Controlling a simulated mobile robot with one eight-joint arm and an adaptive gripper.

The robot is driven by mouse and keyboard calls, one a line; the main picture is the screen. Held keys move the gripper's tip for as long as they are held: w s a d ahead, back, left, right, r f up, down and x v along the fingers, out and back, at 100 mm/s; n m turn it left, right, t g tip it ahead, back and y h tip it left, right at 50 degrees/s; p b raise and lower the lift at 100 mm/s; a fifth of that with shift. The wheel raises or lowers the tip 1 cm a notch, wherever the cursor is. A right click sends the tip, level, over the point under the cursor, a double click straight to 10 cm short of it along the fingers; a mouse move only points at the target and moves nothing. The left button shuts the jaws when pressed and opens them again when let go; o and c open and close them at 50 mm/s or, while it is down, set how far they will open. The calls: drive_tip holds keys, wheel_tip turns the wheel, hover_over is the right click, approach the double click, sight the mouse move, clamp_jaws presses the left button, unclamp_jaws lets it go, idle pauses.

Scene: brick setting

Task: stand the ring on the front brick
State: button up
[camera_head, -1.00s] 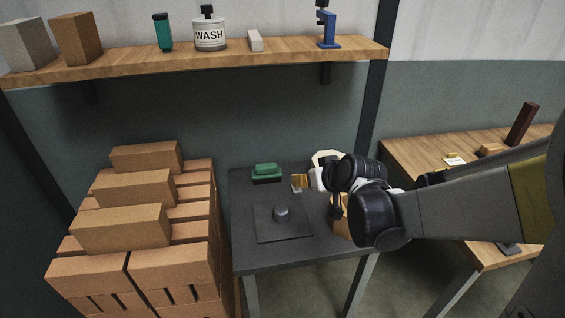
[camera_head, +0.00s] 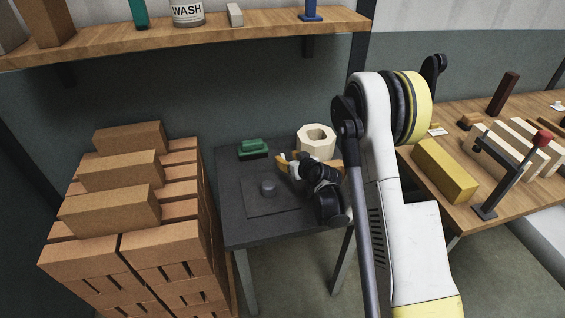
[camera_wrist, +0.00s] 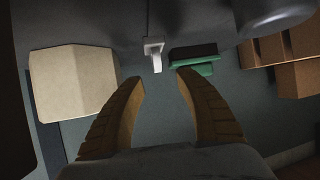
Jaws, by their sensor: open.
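In the wrist view the ring (camera_wrist: 72,82) shows at the left, outside the fingers. The front brick (camera_head: 110,210) is the nearest of three bricks lying on top of the brick stack at the left. My gripper (camera_wrist: 158,77) is open and empty, its tan fingers apart. In the head view it is low over the table, just in front of the ring; my own wrist partly hides it.
A green brush-like object (camera_head: 253,149) lies at the table's back; it also shows beyond my fingertips in the wrist view (camera_wrist: 197,57). A wooden bench (camera_head: 450,120) with a yellow block (camera_head: 445,172) stands right.

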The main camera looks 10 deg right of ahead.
sight(283, 155)
drive_tip(key=b+x, duration=0.2)
drive_tip(key=x, duration=0.2)
drive_tip(key=shift+w+d+f, duration=0.15)
drive_tip(key=shift+w+f, duration=0.05)
drive_tip(key=shift+f, duration=0.15)
drive_tip(key=shift+w+f+b, duration=0.1)
drive_tip(key=shift+w+b, duration=0.3)
drive_tip(key=shift+w, duration=0.15)
clamp_jaws()
